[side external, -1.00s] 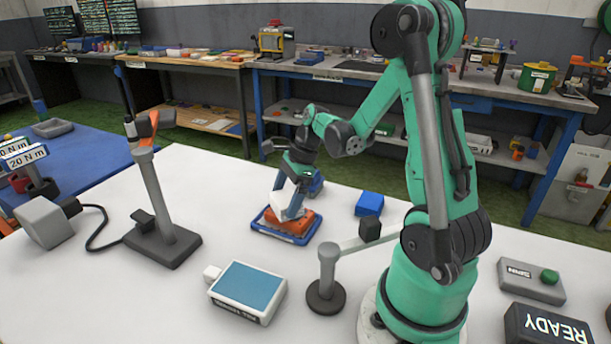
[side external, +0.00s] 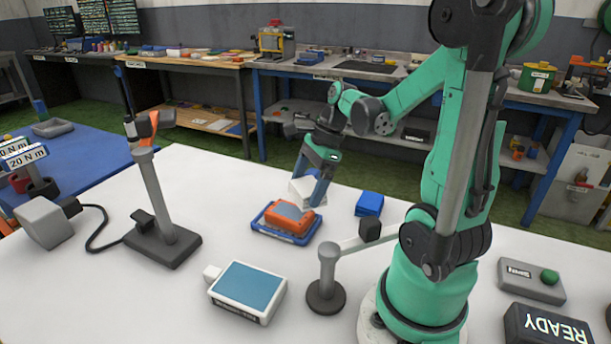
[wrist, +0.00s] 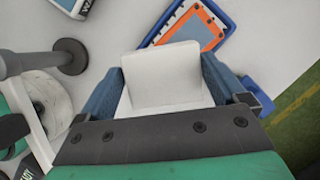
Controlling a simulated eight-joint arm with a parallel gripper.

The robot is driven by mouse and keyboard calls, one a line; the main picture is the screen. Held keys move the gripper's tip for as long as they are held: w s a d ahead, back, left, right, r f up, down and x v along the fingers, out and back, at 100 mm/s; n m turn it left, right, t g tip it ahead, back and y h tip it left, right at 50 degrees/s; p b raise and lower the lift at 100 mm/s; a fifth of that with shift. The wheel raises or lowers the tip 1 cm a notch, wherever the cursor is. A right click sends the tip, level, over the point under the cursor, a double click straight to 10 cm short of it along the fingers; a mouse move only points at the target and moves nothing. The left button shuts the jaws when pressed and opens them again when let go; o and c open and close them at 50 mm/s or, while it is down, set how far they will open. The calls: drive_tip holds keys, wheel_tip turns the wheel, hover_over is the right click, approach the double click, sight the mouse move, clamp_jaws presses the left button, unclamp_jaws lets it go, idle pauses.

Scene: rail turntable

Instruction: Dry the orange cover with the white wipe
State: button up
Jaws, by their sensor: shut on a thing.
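The orange cover (side external: 287,215) lies in a blue tray (side external: 264,226) on the white table, with a blue-grey patch on its top. It also shows at the top of the wrist view (wrist: 191,27). My gripper (side external: 312,190) is shut on the white wipe (side external: 298,188), a pale block between the blue fingers. The wipe fills the middle of the wrist view (wrist: 162,76). It is held above and to the right of the cover's far end, and looks clear of the cover. The wipe's underside is hidden.
A grey post with a side arm (side external: 327,270) and a white box with a blue top (side external: 247,286) stand in front. A grey stand (side external: 153,200) is at the left. The table between is clear.

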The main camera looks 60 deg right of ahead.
drive_tip(key=shift+r, duration=1.65)
drive_tip(key=shift+f, duration=0.15)
